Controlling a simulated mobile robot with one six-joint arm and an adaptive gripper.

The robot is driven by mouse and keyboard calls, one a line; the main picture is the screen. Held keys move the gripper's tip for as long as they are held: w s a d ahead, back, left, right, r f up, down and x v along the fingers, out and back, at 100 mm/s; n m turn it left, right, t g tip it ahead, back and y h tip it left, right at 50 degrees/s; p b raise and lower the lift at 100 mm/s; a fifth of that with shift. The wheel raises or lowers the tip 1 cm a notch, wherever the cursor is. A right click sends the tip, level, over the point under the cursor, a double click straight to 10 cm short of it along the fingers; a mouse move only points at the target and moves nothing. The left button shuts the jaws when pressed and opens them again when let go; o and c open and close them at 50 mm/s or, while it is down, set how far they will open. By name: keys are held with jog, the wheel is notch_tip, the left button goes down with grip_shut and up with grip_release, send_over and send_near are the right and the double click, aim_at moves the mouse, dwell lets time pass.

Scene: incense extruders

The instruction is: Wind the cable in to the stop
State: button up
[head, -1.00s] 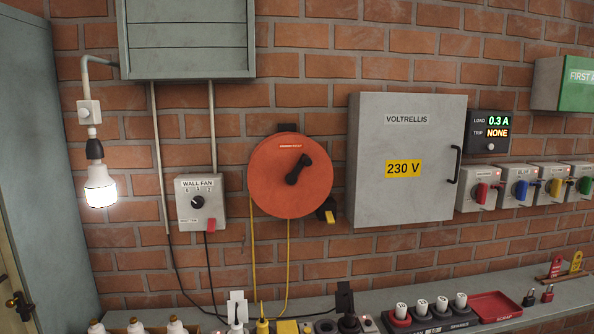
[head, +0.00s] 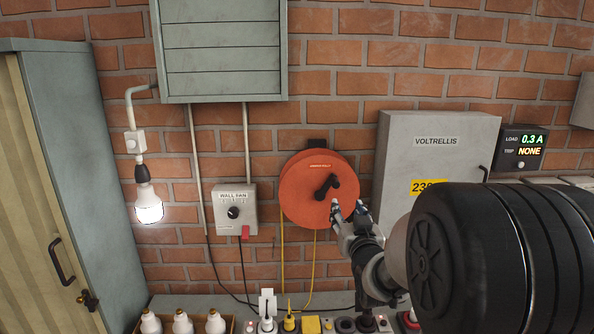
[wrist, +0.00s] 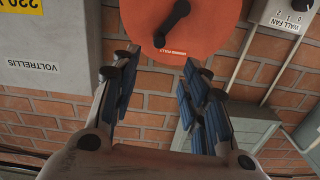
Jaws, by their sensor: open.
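The orange cable reel (head: 308,191) is mounted on the brick wall, with a black crank handle (head: 327,187) on its face. A yellow cable (head: 314,262) hangs from it in two strands down towards the bench. My gripper (head: 348,208) is in front of the reel's lower right edge, below and right of the crank, and appears apart from it. In the wrist view, which is upside down, my gripper (wrist: 158,85) is open and empty, with blue-padded fingers. The reel (wrist: 190,25) and crank (wrist: 172,22) show beyond the fingertips there.
The grey Voltrellis cabinet (head: 436,160) is right of the reel, partly behind my arm. The wall fan switch box (head: 235,200) is on the left, with a lit bulb (head: 148,205) farther left. White-topped bulbs (head: 183,322) and other items line the bench below.

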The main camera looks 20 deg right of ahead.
aim_at(337, 185)
jog(key=p+x, duration=0.1)
jog(key=x, duration=1.6)
jog(key=shift+w+d+r, duration=0.1)
jog(key=shift+w, duration=0.2)
jog(key=shift+c, duration=0.5)
grip_shut()
